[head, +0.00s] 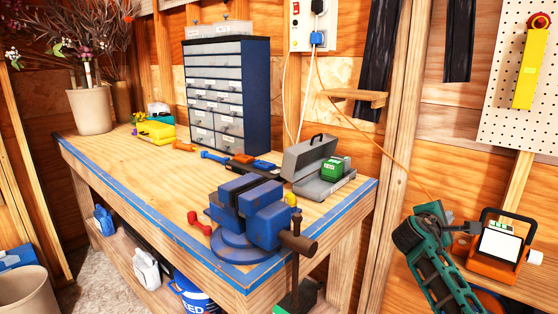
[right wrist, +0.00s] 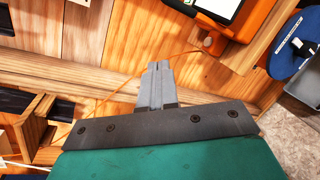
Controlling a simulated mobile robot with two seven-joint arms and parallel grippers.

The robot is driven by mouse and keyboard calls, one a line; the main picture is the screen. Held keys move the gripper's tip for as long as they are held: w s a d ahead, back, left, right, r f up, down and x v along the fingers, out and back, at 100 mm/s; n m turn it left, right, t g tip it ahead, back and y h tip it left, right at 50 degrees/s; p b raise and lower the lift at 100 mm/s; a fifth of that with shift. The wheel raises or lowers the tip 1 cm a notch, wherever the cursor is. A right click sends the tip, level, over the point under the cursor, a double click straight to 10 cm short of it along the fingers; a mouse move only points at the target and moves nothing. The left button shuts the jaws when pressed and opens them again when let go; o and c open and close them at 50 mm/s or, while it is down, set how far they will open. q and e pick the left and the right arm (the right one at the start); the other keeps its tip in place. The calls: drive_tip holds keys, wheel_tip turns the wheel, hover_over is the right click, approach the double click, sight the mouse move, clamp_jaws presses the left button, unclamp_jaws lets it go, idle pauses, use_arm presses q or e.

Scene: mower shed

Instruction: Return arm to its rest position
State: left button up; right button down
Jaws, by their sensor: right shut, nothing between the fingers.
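My right arm, green, comes up at the lower right of the head view. Its gripper (head: 468,228) points right, toward the orange device with a white screen, and appears close to its left side; whether they touch is unclear. In the right wrist view the two grey fingers (right wrist: 157,70) are together, with nothing between them. My left arm and gripper are not in view.
The orange device (head: 485,266) stands on a wooden surface at the right; its edge also shows in the right wrist view (right wrist: 256,40). The workbench (head: 150,170) holds a blue vise (head: 265,222), a drawer cabinet (head: 245,95) and a grey case (head: 305,158). An orange cord (head: 395,158) hangs behind my arm.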

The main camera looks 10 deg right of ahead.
drive_tip(key=w+a+r+m+t+y, duration=0.4)
drive_tip(key=w+a+m+t+y, duration=0.55)
drive_tip(key=a+y, duration=0.35)
drive_tip(key=s+a+f+g, duration=0.1)
drive_tip(key=s+a+f, duration=0.35)
drive_tip(key=f, duration=0.25)
drive_tip(key=s+a+f+g+y, duration=0.1)
drive_tip(key=s+a+f, duration=0.2)
drive_tip(key=s+f, duration=0.35)
drive_tip(key=s+a+f+g, duration=0.1)
drive_tip(key=s+a+f, duration=0.25)
drive_tip(key=f, duration=0.45)
drive_tip(key=s+a+f+g, duration=0.1)
drive_tip(key=s+a+f, duration=0.1)
drive_tip(key=s, duration=0.5)
drive_tip(key=s+a+f+g+y, duration=0.1)
drive_tip(key=s+a+f, duration=0.2)
drive_tip(key=s, duration=0.5)
drive_tip(key=s+a+f+g, duration=0.1)
drive_tip(key=s+a+f, duration=0.1)
drive_tip(key=s, duration=0.6)
drive_tip(key=shift+a+f+m+y, duration=0.15)
drive_tip(key=shift+f+m+y, duration=0.25)
drive_tip(key=shift+f, duration=0.4)
drive_tip(key=shift+s+g, duration=0.15)
drive_tip(key=shift+g, duration=0.1)
